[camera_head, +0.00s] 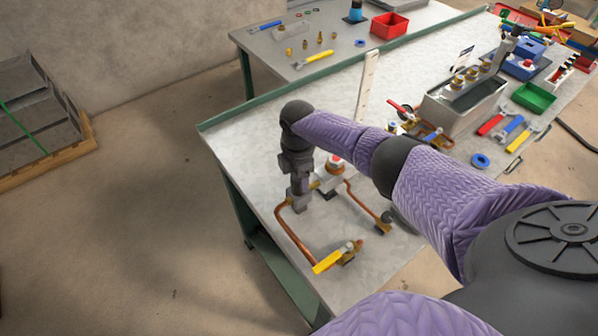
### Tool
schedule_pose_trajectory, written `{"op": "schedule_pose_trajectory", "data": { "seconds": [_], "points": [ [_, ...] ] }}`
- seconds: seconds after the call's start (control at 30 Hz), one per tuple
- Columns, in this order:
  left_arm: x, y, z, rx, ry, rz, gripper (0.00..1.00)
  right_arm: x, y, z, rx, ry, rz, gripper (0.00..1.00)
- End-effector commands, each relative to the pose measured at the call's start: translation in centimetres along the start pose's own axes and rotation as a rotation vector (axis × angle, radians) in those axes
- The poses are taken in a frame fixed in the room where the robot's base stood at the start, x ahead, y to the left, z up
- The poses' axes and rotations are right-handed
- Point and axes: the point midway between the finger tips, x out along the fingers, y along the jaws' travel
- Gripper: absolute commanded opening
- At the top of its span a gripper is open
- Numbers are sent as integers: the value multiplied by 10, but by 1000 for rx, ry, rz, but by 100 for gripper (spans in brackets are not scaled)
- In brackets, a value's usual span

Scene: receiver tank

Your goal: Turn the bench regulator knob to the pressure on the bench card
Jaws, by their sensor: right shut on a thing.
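My right gripper (299,203) points down at the copper pipe assembly near the left end of the bench (235,150). It is shut at the regulator, and its fingers hide the knob, so the knob's setting cannot be read. A white fitting with a red part (335,165) sits just right of the fingers, partly behind my arm. The copper pipe (290,236) runs down to a valve with a yellow lever (327,262). A narrow white upright panel (368,84) stands behind my arm; no pressure is legible on it. My left gripper is not in view.
A metal tank (440,108) with brass fittings stands to the right, a red-handled valve assembly (403,112) beside it. A green bin (534,97), colored-handled tools (513,127) and a blue ring (481,160) lie further right. The bench's left corner is clear.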

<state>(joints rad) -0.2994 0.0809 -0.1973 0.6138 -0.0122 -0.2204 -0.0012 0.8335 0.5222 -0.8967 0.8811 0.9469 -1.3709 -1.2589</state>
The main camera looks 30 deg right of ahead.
Motion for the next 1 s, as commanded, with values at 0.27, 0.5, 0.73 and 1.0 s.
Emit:
{"op": "schedule_pose_trajectory", "data": {
  "seconds": [0.27, 0.5, 0.73, 1.0],
  "points": [
    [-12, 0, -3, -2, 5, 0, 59, -2, 0, 0, 263, 10, -1, 0],
    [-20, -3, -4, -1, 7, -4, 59, -2, 0, 0, 490, 18, -1, 0],
    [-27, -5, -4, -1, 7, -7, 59, -2, 0, 0, 708, 25, 0, 0],
    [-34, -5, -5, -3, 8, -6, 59, -2, 0, 0, 964, 35, 1, 0]
  ]
}}
